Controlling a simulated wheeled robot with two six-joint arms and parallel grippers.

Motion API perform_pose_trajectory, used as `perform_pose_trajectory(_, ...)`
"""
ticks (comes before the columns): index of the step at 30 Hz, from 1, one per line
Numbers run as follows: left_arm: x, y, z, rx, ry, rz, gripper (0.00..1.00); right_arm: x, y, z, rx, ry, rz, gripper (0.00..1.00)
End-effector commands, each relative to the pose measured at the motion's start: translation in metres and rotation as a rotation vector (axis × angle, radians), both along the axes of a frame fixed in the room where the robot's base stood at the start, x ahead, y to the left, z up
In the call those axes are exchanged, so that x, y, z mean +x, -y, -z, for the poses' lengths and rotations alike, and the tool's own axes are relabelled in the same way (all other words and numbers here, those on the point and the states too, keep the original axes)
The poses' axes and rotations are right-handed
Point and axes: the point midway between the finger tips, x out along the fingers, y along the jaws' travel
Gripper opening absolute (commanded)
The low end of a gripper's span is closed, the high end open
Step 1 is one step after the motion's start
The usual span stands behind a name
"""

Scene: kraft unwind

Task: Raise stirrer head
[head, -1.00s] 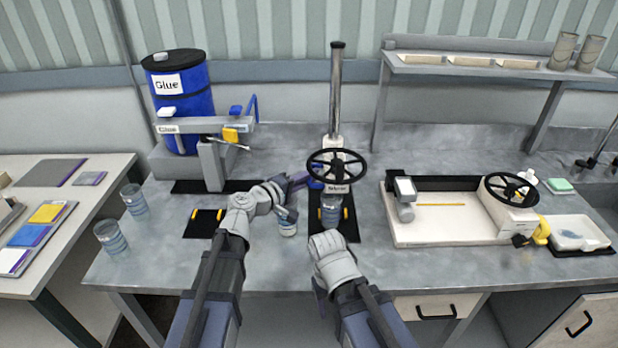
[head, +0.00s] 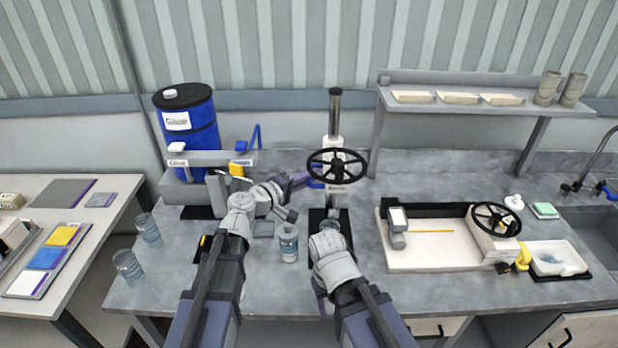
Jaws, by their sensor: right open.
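The stirrer stands in the middle of the bench, a metal post (head: 335,112) with a black handwheel (head: 352,178) on its light head (head: 333,126). The head sits well up the post, with a short bare length above it. My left arm reaches toward the head from the left. My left gripper (head: 298,183) is close beside the wheel; its jaws and any contact are unclear. My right gripper (head: 326,230) is open and low in front of the stirrer, below the wheel. It hides much of what stands on the dark stirrer base (head: 317,218).
A labelled jar (head: 288,244) stands between my arms. Two glasses (head: 128,266) are at the bench's left edge. A blue drum (head: 203,128) and a press stand behind left. A white tray (head: 440,258) with a second handwheel (head: 497,220) is right. A shelf (head: 450,85) overhangs behind.

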Motion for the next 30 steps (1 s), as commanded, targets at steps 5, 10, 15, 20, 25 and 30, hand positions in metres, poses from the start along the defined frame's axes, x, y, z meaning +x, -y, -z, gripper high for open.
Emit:
perform_pose_trajectory(5, 0.001, -0.001, -0.027, -0.001, 0.001, -0.003, 0.00, 0.000, 0.000, -0.027, 0.000, 0.000, -0.001, 0.57)
perform_pose_trajectory(10, 0.001, -0.001, -0.026, -0.006, 0.000, -0.004, 0.00, 0.000, 0.000, -0.025, 0.000, 0.000, -0.001, 0.57)
perform_pose_trajectory(15, 0.002, -0.001, -0.027, -0.006, 0.001, -0.007, 0.19, 0.000, 0.000, -0.026, 0.000, 0.000, -0.001, 0.57)
perform_pose_trajectory(20, 0.002, -0.001, -0.027, -0.005, 0.000, -0.006, 0.30, 0.000, 0.000, -0.026, 0.000, 0.000, -0.001, 0.57)
perform_pose_trajectory(25, 0.001, -0.001, -0.026, -0.003, 0.001, -0.003, 0.30, 0.000, 0.000, -0.025, 0.000, 0.000, -0.001, 0.57)
perform_pose_trajectory(30, 0.000, -0.001, -0.026, -0.001, 0.000, -0.002, 0.30, 0.000, 0.000, -0.025, 0.000, 0.000, -0.001, 0.57)
